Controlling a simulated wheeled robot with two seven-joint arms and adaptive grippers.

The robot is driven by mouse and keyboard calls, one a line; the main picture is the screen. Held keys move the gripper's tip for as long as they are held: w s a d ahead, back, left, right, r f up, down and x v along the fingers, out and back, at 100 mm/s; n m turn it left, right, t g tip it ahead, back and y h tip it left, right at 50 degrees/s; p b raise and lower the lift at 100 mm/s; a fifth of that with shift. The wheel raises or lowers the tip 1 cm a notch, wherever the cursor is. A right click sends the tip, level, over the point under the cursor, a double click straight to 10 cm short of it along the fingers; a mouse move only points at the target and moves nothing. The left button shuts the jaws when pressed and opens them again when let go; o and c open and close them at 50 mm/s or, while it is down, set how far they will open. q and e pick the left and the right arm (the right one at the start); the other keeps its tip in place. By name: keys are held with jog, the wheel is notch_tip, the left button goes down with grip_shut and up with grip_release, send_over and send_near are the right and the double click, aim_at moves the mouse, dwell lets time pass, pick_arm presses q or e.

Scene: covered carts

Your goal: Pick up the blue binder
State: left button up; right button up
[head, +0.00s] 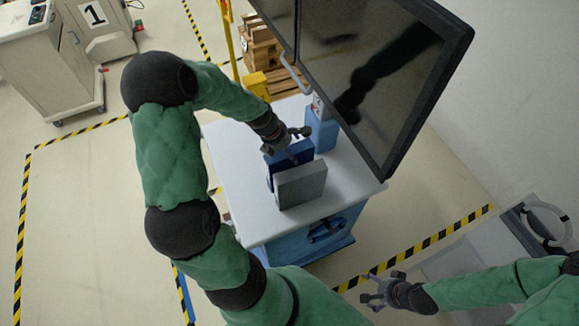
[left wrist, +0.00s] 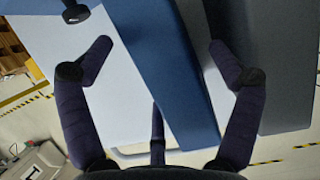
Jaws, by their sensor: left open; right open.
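The blue binder (head: 286,157) stands upright on the white cart top (head: 240,165), just behind a grey binder (head: 301,185). My left gripper (head: 291,146) is open right at the blue binder's upper part and hides some of it. In the left wrist view the blue binder (left wrist: 165,65) lies between the two spread fingers of my left gripper (left wrist: 163,62). The right-hand finger is near the gap beside the grey binder (left wrist: 282,65); I cannot tell whether either finger touches. My right gripper (head: 376,290) is open and empty, away from the cart at the lower right.
A blue container (head: 321,128) stands behind the binders. A dark panel with a black frame (head: 370,80) rises over the cart's right side, close to my left gripper. The cart top's left part is clear. A grey cart with a ring handle (head: 545,222) stands at right.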

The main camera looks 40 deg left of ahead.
pick_arm(q)
jog(key=shift+f, duration=0.3)
dwell(0.5)
jog(key=c, duration=1.5)
jog(key=shift+r, duration=0.1)
jog(key=shift+c, duration=1.4)
